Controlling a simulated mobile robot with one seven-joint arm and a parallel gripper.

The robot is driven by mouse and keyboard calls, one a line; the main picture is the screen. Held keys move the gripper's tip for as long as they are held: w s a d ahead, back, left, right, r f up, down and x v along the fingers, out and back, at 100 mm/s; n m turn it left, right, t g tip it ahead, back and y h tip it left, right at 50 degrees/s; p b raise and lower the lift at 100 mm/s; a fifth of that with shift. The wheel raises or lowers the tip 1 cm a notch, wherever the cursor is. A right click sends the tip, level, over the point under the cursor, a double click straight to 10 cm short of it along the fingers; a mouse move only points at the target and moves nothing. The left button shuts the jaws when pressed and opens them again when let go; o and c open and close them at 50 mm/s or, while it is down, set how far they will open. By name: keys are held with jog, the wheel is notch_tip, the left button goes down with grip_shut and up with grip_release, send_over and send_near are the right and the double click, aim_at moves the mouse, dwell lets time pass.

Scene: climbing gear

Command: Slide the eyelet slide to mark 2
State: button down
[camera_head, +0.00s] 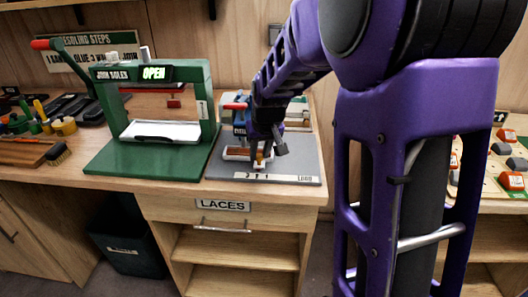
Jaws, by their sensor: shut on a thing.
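The eyelet slide (237,155), a small red and white carriage, sits low on the grey base plate (218,172) of a bench machine. My gripper (260,157) reaches down over it and is shut on its small orange knob. A white strip with marks (275,177) runs along the plate's front edge, with "LOAD" at its right end. The mark figures are too small to read surely. My gripper and arm hide part of the slide and the machine behind it, so which mark the slide stands at cannot be told.
A green frame press (143,170) with an "OPEN" sign stands close on the left. A red lever (236,106) sticks out behind my gripper. Tools and a brush (57,153) lie at far left. A board with coloured holds (505,165) is at right. My arm blocks the right middle.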

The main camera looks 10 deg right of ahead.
jog(key=shift+a, duration=0.2)
jog(key=c, duration=0.6)
grip_release()
jog(key=shift+d, duration=0.1)
jog(key=shift+c, duration=0.2)
jog(key=p+v, duration=1)
jog(key=v, duration=0.7)
jog(key=shift+r, duration=0.25)
